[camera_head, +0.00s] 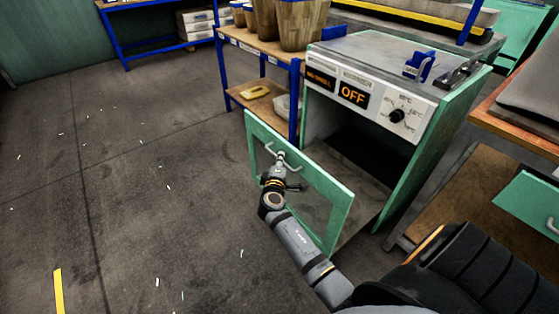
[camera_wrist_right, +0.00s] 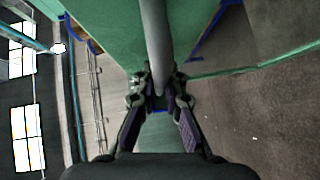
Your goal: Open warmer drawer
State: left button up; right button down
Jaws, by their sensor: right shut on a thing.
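The warmer (camera_head: 372,72) is a grey-topped cabinet with green sides and a display that reads OFF. Its green-framed drawer front (camera_head: 311,191) stands out from the cabinet, with a see-through middle. Behind it the dark inside of the warmer shows. A pale metal handle (camera_head: 270,149) is on the outer face of the front. My right gripper (camera_head: 280,162) is at this handle. In the right wrist view the grey handle bar (camera_wrist_right: 155,40) runs between the fingers of the right gripper (camera_wrist_right: 158,92), which are shut on it. My left gripper is not in view.
A blue-legged shelf table (camera_head: 262,46) with wooden containers (camera_head: 300,24) stands close left of the warmer. A workbench (camera_head: 515,113) with a green drawer (camera_head: 530,200) is at the right. The grey floor (camera_head: 130,200) at the left is clear apart from small scraps.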

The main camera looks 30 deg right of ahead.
jog(key=shift+f, duration=0.1)
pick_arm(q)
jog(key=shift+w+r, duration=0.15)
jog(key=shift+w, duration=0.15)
pick_arm(e)
jog(key=c, duration=1.4)
grip_release()
jog(key=shift+s, duration=0.1)
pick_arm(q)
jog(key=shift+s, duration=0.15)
pick_arm(e)
jog(key=v, duration=0.7)
jog(key=shift+a, duration=0.15)
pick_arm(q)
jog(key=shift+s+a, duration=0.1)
pick_arm(e)
jog(key=shift+s, duration=0.15)
